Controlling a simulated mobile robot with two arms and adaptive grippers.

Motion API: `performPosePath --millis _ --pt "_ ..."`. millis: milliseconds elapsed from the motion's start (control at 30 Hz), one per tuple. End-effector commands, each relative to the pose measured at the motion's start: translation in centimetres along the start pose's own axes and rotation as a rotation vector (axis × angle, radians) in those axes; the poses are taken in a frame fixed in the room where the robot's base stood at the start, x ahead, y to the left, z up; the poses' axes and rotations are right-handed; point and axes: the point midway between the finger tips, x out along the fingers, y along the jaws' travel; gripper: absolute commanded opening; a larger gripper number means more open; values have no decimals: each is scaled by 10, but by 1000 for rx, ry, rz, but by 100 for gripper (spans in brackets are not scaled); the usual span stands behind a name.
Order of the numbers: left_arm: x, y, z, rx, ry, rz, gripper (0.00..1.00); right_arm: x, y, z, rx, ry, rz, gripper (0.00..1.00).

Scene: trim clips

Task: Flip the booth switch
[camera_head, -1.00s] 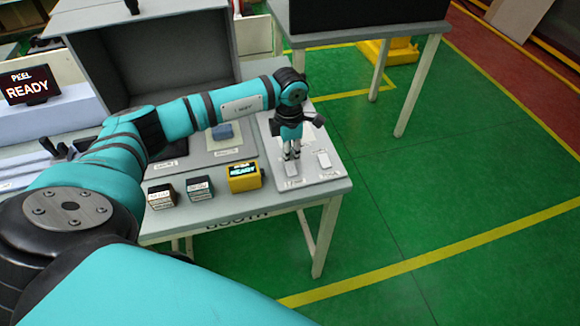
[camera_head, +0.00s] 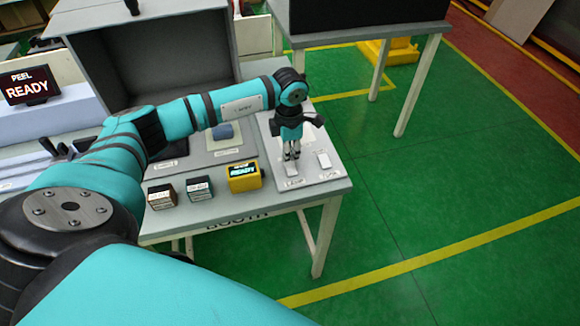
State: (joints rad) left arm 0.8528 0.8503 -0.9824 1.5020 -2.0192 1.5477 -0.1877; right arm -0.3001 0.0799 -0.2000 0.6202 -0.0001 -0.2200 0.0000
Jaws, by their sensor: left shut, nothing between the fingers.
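The booth table (camera_head: 300,197) carries a light switch plate (camera_head: 327,181) near its right end. A white rocker switch (camera_head: 323,160) is on the plate, right of my left gripper. Another pale switch (camera_head: 290,169) is partly hidden below the fingertips. My left gripper (camera_head: 291,158) points down, shut and empty, over this nearer switch. I cannot tell whether the tips touch it. My right gripper is not in view.
A yellow box with a READY display (camera_head: 244,177) and two small dark boxes, (camera_head: 199,188) one of them, stand along the front edge. A grey hood (camera_head: 165,60) stands behind. Green floor (camera_head: 450,190) is open to the right.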

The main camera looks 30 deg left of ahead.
Motion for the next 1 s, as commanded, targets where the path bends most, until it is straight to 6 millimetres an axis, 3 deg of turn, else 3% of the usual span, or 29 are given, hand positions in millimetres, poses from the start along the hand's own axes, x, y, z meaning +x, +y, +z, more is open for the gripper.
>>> performPosePath --millis 1000 --pt "14 0 0 0 0 0 0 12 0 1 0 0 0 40"
